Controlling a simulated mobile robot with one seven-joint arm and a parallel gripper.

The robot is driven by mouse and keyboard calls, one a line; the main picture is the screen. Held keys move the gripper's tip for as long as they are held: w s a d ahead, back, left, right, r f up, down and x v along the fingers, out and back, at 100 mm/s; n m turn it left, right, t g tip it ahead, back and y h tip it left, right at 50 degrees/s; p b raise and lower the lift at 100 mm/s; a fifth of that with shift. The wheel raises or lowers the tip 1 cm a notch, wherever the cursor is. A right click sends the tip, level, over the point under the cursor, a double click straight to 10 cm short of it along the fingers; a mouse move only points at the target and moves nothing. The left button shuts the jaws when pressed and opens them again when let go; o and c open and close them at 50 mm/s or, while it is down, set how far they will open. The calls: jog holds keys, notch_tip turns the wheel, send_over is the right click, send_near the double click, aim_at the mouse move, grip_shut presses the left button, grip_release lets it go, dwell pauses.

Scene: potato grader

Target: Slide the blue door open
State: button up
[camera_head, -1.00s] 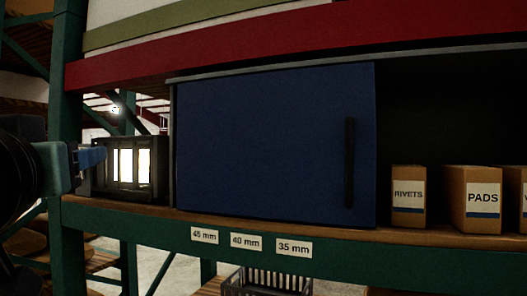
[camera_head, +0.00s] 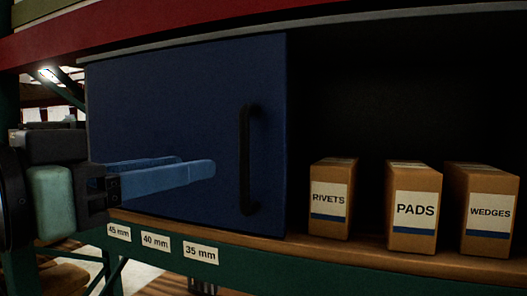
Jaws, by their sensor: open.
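The blue door (camera_head: 190,90) covers the left part of the shelf compartment in the head view; the right part is open and dark inside. A vertical black bar handle (camera_head: 248,160) stands on the door near its right edge. My gripper (camera_head: 205,172) reaches in from the left in front of the door, its blue fingers pointing right toward the handle. The fingers are apart and empty, with a visible space between their tips and the handle. The gripper hides part of the door's lower left.
Boxes labelled RIVETS (camera_head: 331,200), PADS (camera_head: 413,208) and WEDGES (camera_head: 488,212) stand on the shelf right of the door. A red beam (camera_head: 200,20) runs above. A green beam with size labels (camera_head: 290,262) runs along the shelf front.

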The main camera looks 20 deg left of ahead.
aim_at(241, 158)
jog(key=p+x, duration=0.1)
jog(key=x, duration=1)
jog(key=shift+w+d, duration=0.2)
grip_shut()
dwell(0.9)
